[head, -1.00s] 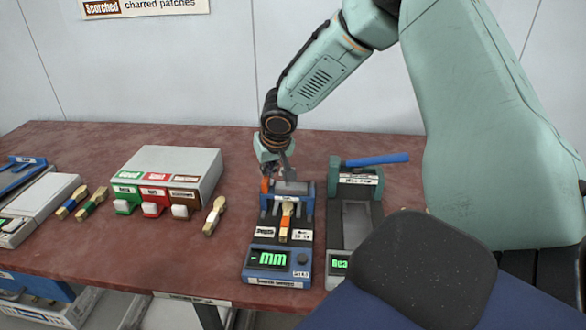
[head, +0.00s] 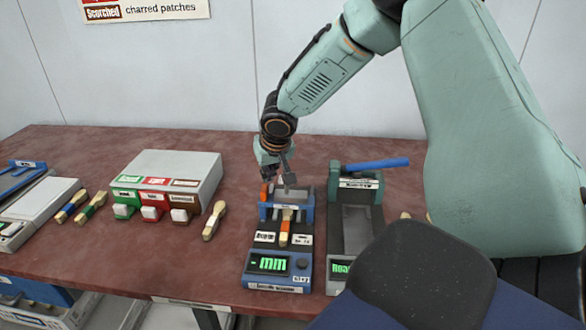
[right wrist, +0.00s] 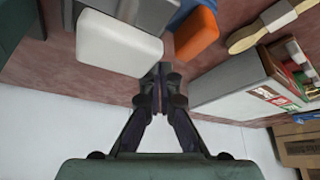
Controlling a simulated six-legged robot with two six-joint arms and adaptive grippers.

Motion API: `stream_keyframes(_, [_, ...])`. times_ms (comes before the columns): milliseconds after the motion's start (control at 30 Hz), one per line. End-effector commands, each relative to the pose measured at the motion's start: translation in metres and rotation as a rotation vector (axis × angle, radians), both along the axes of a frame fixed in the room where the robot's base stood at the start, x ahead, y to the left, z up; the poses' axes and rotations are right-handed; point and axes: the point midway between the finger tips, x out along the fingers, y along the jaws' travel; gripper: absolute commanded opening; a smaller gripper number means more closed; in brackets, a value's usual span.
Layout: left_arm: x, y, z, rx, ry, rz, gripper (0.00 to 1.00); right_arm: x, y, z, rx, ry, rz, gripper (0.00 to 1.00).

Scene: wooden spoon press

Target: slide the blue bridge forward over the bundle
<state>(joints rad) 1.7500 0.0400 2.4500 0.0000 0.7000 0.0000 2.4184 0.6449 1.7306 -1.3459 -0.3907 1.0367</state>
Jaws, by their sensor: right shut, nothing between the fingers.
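The blue bridge (head: 287,213) stands across the blue press at the back of its bed, in the head view. The bundle (head: 285,229), pale wood with an orange end, lies lengthwise on the bed and reaches under or up to the bridge; its far end is hidden. My right gripper (head: 284,181) is shut and empty, pointing down just behind the bridge, close to a pale block. I cannot tell whether it touches. In the right wrist view its fingertips (right wrist: 159,72) are together, beside the white block (right wrist: 118,43) and an orange block (right wrist: 196,33). My left gripper is out of view.
A green press with a blue lever (head: 376,163) stands close on the right. To the left are a loose brush-like spoon (head: 214,220) and a grey box with green, red and brown fronts (head: 177,167). The table (head: 60,242) is bare between them.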

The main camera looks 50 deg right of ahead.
Motion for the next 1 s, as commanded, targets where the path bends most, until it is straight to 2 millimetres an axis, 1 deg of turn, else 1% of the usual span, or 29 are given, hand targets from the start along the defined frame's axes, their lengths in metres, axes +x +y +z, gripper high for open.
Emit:
stream_keyframes(600, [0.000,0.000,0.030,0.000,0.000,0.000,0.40,0.000,0.000,0.044,0.001,0.000,0.000,0.00])
stream_keyframes(1000, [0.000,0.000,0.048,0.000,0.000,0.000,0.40,0.000,0.000,0.069,0.001,0.000,0.000,0.00])
